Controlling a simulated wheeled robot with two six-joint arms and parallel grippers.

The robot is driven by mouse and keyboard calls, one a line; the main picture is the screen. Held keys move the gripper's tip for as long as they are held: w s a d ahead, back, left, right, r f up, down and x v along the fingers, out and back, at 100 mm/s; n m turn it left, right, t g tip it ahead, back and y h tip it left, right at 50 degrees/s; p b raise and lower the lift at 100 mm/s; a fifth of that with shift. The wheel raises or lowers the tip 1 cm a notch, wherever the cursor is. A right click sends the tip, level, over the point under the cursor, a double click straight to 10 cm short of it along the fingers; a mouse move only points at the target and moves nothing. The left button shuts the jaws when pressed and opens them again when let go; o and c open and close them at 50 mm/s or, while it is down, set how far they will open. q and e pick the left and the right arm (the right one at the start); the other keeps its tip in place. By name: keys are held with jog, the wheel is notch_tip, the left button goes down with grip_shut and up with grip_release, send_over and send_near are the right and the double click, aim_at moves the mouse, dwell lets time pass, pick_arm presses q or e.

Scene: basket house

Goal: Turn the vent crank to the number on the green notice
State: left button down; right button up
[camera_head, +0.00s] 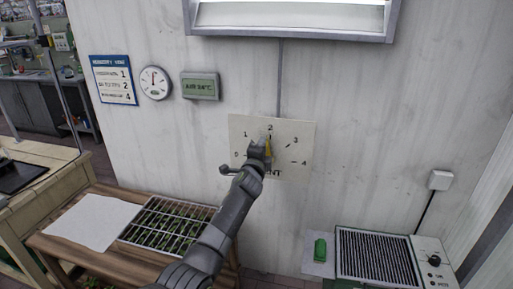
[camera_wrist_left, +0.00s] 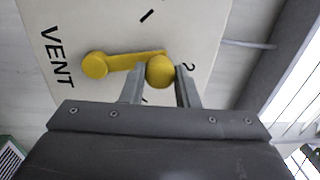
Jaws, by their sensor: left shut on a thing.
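The yellow vent crank (camera_head: 268,146) is on a white dial plate (camera_head: 300,127) on the wall, numbered 0 to 4 and lettered VENT. In the left wrist view the crank (camera_wrist_left: 122,60) runs from its round hub to a round knob (camera_wrist_left: 160,72), pointing towards the 2. My left gripper (camera_head: 262,150) is shut on the knob, one finger each side, and hides part of the dial. A white notice with a blue header and edge (camera_head: 112,80) lists three lines ending in 1, 2 and 4; its words are too blurred to read surely. My right gripper is not in view.
A gauge (camera_head: 155,83) and a grey-green AIR display (camera_head: 201,86) hang left of the dial. Below stand a wooden bench with a seedling tray (camera_head: 168,224) and a white sheet (camera_head: 95,222). A grilled unit (camera_head: 375,257) and a green object (camera_head: 320,249) are at lower right.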

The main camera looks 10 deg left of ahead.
pick_arm(q)
jog(key=shift+d+m, duration=0.75)
jog(key=shift+m, duration=0.15)
jog(key=c, duration=1.1)
grip_release()
jog(key=shift+d, duration=0.15)
jog(key=s+p, duration=0.8)
jog(key=s, duration=0.9)
jog(key=shift+s+a+f, duration=0.25)
jog(key=shift+a+f, duration=0.05)
jog(key=shift+a, duration=0.05)
